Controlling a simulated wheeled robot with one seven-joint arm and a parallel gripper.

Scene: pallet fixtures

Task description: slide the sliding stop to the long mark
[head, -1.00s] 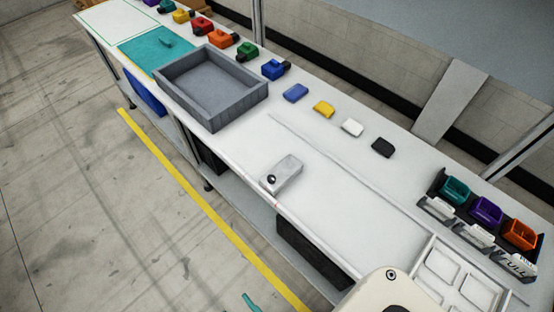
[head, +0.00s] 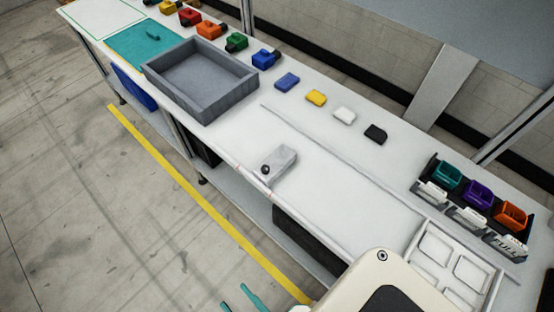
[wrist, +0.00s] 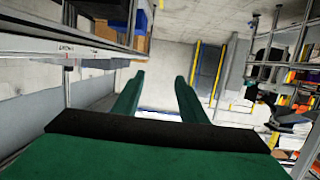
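The sliding stop (head: 286,160) is a light grey block with a black knob, at the front edge of the white bench, right of the grey tray. A rail runs along the bench's front edge, with small reddish marks (head: 238,167) left of the stop. In the wrist view, a bench edge at upper left carries small dark lettering (wrist: 68,48), too small to read surely; I cannot tell which mark is the long one. My gripper (head: 240,298) has teal fingers, low at the bottom of the head view, in front of the bench and apart from the stop. The wrist view shows its fingers (wrist: 158,76) spread and empty.
A grey tray (head: 218,108) stands left of the stop. Several coloured blocks line the back, with small coloured bins (head: 479,194) and a white compartment tray (head: 410,243) at right. A dark box (head: 305,240) sits under the bench. The floor in front is clear.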

